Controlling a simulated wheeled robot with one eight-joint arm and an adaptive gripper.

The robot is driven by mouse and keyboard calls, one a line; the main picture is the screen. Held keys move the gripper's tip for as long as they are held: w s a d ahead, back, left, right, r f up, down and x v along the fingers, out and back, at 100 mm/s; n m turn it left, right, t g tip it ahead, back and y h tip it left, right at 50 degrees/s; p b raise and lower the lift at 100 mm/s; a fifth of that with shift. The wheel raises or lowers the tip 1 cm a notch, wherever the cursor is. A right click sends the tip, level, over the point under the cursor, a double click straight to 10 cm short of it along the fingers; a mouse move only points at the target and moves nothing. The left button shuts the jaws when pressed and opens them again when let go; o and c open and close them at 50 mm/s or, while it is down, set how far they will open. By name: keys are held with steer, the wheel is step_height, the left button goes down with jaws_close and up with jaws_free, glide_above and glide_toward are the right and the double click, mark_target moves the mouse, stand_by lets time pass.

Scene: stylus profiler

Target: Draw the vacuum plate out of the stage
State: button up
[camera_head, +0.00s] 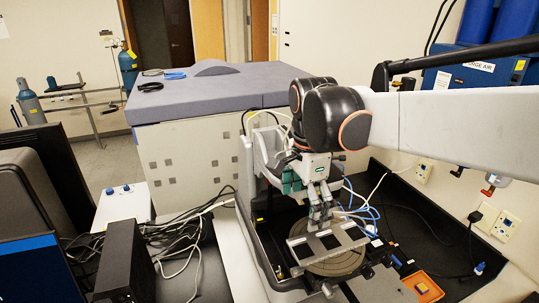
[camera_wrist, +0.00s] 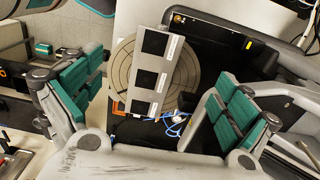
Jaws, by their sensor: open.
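The vacuum plate (camera_head: 316,247) is a flat silver strip with three dark square windows. It lies across the round, grooved stage (camera_head: 338,266) of the profiler. My gripper (camera_head: 322,212) points down over the plate's far side. In the wrist view its teal-padded fingers (camera_wrist: 160,88) are spread wide, with the plate seen between them and nothing held. I cannot tell the exact gap between fingertips and plate.
The profiler's housing (camera_head: 262,160) rises close behind my gripper. Blue tubes (camera_head: 366,212) and cables lie right of the stage. An orange tray (camera_head: 423,287) sits at the front right. A black box (camera_head: 125,262) and loose cables are on the left.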

mark_target(299, 250)
step_height(299, 250, down, 14)
steer(key=shift+w+r, duration=0.1)
steer(key=shift+r, duration=0.05)
stand_by(0.5)
steer(key=shift+c, duration=0.6)
steer(key=c, duration=1.8)
steer(key=shift+r, duration=0.1)
steer(key=shift+s+r+p, duration=0.2)
steer(key=shift+r+p, duration=0.3)
steer(key=shift+r, duration=0.05)
steer(key=shift+r, duration=0.1)
